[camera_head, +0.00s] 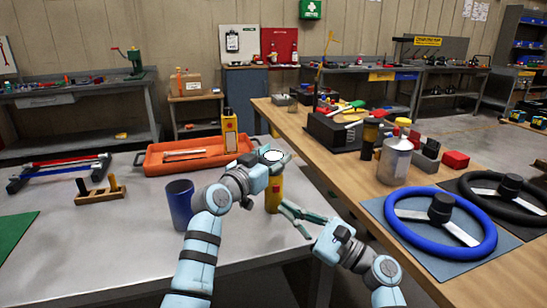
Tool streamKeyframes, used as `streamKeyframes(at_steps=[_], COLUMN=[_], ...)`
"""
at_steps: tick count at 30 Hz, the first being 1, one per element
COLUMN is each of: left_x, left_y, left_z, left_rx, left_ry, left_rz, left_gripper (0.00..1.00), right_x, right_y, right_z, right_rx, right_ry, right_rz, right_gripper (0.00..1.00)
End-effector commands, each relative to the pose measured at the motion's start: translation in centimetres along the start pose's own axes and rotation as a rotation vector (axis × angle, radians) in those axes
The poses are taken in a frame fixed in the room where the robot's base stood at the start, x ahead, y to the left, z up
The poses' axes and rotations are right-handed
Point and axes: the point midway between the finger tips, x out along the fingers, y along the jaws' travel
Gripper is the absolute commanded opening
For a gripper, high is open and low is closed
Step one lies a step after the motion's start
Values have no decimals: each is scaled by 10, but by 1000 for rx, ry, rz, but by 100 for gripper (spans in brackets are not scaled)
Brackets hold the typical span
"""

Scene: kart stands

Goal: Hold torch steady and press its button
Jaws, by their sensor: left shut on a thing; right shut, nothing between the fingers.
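A yellow torch (273,196) stands upright at the right edge of the grey table, with a round pale lens at its top. My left gripper (271,160) is shut around its upper part, which the fingers partly hide. My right gripper (284,207) is shut and empty. Its fingertips are close to the torch's right side, low on the body; I cannot tell whether they touch it. The torch's button is not discernible.
A blue cup (180,205) stands left of the torch. Behind are an orange tray (160,165) and a yellow bottle (229,133). The grey table's front is clear.

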Motion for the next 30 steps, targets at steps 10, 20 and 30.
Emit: streamKeyframes(at_steps=[10,20,30], left_x=[0,-11,-96], left_y=[0,0,0], left_z=[0,0,1], left_rx=[0,0,2], left_ry=[-1,2,-1], left_rz=[0,0,-2], left_gripper=[66,66,66], right_x=[0,0,0], right_y=[0,0,0], right_z=[0,0,0], right_rx=[0,0,0], right_ry=[0,0,0], right_rz=[0,0,0], right_gripper=[0,0,0])
